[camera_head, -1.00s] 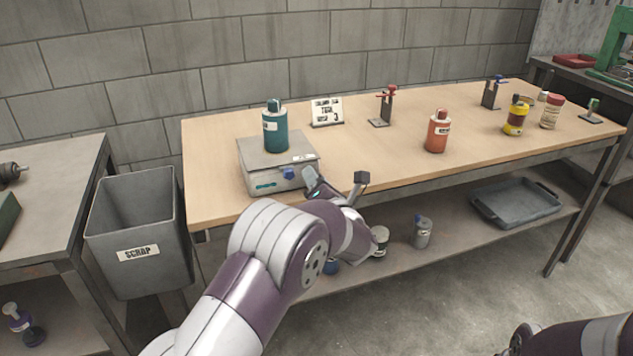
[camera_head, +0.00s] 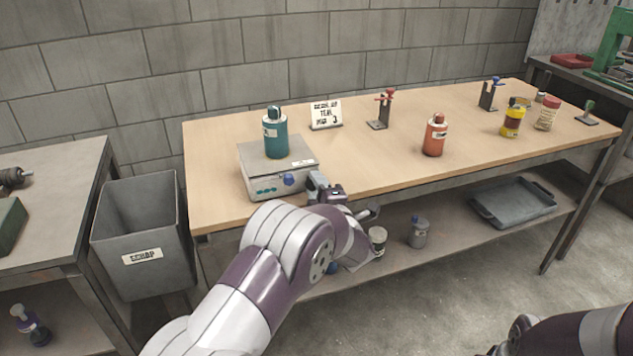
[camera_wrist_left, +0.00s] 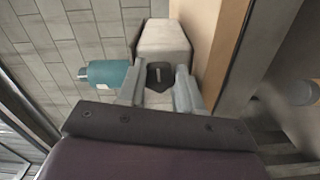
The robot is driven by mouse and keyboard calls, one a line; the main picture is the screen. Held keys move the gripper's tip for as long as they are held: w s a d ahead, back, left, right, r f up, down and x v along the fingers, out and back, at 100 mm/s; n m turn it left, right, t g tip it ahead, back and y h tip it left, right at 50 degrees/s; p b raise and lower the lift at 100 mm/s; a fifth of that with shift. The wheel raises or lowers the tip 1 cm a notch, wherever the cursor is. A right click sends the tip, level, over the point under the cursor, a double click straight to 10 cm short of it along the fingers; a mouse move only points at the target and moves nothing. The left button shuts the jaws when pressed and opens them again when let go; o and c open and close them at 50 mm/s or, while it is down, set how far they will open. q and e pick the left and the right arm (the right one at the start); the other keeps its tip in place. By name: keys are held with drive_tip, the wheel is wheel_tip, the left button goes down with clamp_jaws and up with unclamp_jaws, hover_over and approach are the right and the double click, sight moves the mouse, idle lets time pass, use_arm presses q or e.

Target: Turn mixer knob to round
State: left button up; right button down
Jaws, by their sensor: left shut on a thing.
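The mixer is a grey box (camera_head: 259,171) at the near left of the wooden table, with a teal bottle (camera_head: 276,136) upright on top. My left gripper (camera_head: 326,190) is at the right end of that face. In the left wrist view, a dark mixer knob (camera_wrist_left: 159,75) with a pale line lies between the two fingers, which are shut on it. The head view hides the knob behind the gripper. My right arm shows at the lower right; its gripper (camera_head: 512,338) is dark and partly cut off.
A card (camera_head: 326,113) with printed writing stands behind the mixer. Clamp stands, an orange bottle (camera_head: 434,136) and several containers are farther right. A scrap bin (camera_head: 141,235) stands left of the table. The shelf below holds a grey tray (camera_head: 513,203).

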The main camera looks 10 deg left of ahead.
use_arm(q)
drive_tip(key=m+p, duration=0.3)
drive_tip(key=m, duration=0.2)
drive_tip(key=shift+m, duration=0.3)
drive_tip(key=m+p, duration=0.3)
drive_tip(key=m, duration=0.2)
drive_tip(key=shift+s+a+f+m, duration=0.1)
drive_tip(key=shift+m, duration=0.2)
drive_tip(key=m+p, duration=0.3)
drive_tip(key=m, duration=0.2)
drive_tip(key=shift+s+a, duration=0.1)
drive_tip(key=shift+f+m+p, duration=0.15)
drive_tip(key=shift+m+p, duration=0.9)
drive_tip(key=shift+m, duration=1.15)
drive_tip(key=o, duration=1)
drive_tip(key=shift+o, duration=0.2)
